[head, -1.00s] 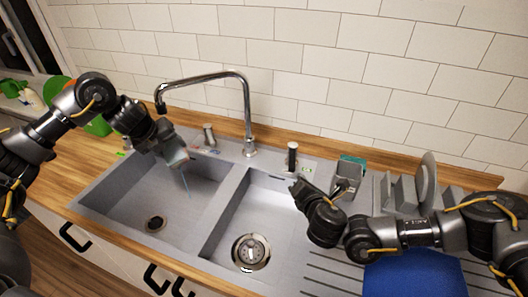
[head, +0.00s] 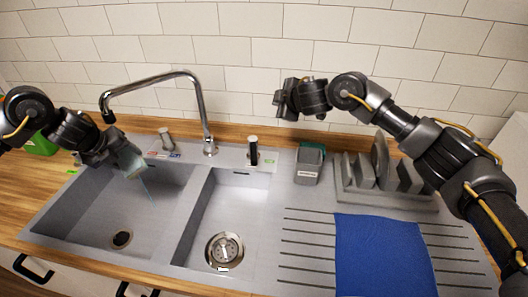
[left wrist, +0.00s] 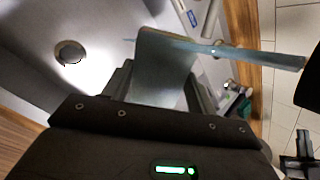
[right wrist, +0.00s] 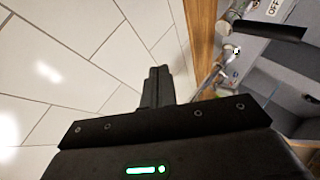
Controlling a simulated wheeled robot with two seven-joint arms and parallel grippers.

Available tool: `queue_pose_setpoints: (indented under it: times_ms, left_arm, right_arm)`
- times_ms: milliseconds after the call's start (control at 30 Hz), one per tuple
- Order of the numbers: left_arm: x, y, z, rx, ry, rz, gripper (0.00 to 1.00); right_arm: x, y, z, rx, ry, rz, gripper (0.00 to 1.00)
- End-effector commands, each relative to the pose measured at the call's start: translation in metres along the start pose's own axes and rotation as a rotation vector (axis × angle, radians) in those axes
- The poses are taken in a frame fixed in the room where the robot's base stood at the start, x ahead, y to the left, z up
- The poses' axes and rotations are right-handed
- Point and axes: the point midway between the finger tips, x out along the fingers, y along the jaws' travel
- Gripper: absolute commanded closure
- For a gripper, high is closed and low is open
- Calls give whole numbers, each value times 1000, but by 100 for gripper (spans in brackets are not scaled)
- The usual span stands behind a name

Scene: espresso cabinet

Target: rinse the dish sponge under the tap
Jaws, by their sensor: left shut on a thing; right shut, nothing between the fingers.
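My left gripper (head: 112,157) is shut on the dish sponge (head: 130,161), a pale grey-teal block. It holds it over the left basin (head: 88,205), below the spout of the chrome tap (head: 150,83). A thin blue line, apparently water, runs below the sponge towards the basin floor. In the left wrist view the sponge (left wrist: 163,65) sits between the fingers, and a pale blue streak (left wrist: 255,54) meets its upper edge. My right gripper (head: 283,104) is shut and empty, raised before the tiled wall; its closed fingers show in the right wrist view (right wrist: 157,85).
Right of the right basin (head: 225,225) are a grey caddy (head: 307,168), a dish rack (head: 390,198) with plates and a blue cloth (head: 382,255). An OFF label (right wrist: 274,8) shows in the right wrist view.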

Motion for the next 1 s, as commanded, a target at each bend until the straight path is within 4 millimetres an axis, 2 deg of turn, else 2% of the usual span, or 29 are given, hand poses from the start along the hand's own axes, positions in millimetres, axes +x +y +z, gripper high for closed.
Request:
queue_pose_setpoints:
  times_ms: [167, 300, 500, 600, 733, 1000]
  left_arm:
    - [0, 0, 0, 0, 0, 0, 61]
    - [0, 0, 0, 0, 0, 0, 61]
    - [0, 0, 0, 0, 0, 0, 61]
    - [0, 0, 0, 0, 0, 0, 61]
    - [0, 0, 0, 0, 0, 0, 61]
    - [0, 0, 0, 0, 0, 0, 61]
  right_arm:
    - [-10, -17, 20, 415, -43, -181, 100]
    - [-23, -40, 35, 745, -131, -320, 100]
    - [-40, -75, 49, 1129, -307, -452, 100]
    - [-46, -84, 50, 1265, -371, -476, 100]
    - [-48, -88, 48, 1392, -410, -479, 100]
    - [-47, -88, 48, 1463, -429, -469, 100]
